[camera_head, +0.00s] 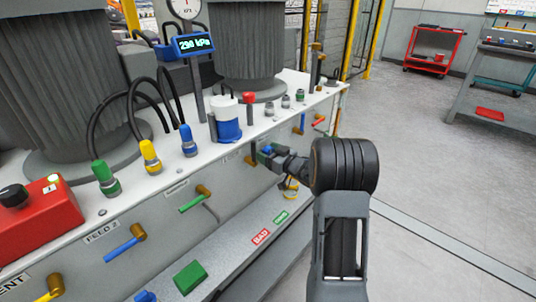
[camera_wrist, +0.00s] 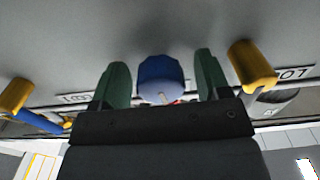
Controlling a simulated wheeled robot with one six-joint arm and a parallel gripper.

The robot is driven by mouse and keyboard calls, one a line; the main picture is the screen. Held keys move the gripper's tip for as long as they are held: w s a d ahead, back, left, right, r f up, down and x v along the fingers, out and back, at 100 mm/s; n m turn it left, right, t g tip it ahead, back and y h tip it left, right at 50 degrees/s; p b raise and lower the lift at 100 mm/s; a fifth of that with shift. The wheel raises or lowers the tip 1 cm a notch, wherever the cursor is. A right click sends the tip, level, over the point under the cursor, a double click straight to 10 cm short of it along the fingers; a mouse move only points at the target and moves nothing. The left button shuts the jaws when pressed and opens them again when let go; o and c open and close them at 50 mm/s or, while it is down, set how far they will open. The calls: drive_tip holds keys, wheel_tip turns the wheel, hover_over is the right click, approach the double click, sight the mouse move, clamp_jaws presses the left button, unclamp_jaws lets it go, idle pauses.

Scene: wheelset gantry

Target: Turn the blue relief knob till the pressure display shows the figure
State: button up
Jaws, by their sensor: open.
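The blue relief knob (camera_wrist: 160,80) shows in the wrist view between the two green fingertips of my gripper (camera_wrist: 161,84). The gripper is open, with a finger on each side of the knob and a visible gap on both sides. A pale mark shows on the knob's near face. In the head view, my gripper (camera_head: 267,155) is at the front panel of the bench, and the knob is mostly hidden there. The pressure display (camera_head: 193,44) is lit and appears to read 290 kPa; the last digit is small and hard to tell.
Yellow-hubbed valve levers stand on both sides of the knob, one close at right (camera_wrist: 252,66) and one at left (camera_wrist: 14,95). A lower ledge (camera_head: 222,262) with BAD and green labels runs below the panel. The floor (camera_head: 440,160) at right is clear near the bench.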

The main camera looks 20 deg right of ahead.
drive_tip(key=c, duration=0.9)
drive_tip(key=shift+f+n+b, duration=0.2)
drive_tip(key=shift+n+b, duration=0.6)
drive_tip(key=shift+n, duration=0.1)
drive_tip(key=shift+c, duration=0.2)
drive_tip(key=shift+r+n, duration=0.15)
drive_tip(key=shift+n, duration=0.55)
drive_tip(key=o, duration=0.9)
drive_tip(key=shift+o, duration=0.2)
drive_tip(key=p+v, duration=0.2)
drive_tip(key=v, duration=1.2)
drive_tip(key=shift+p, duration=0.3)
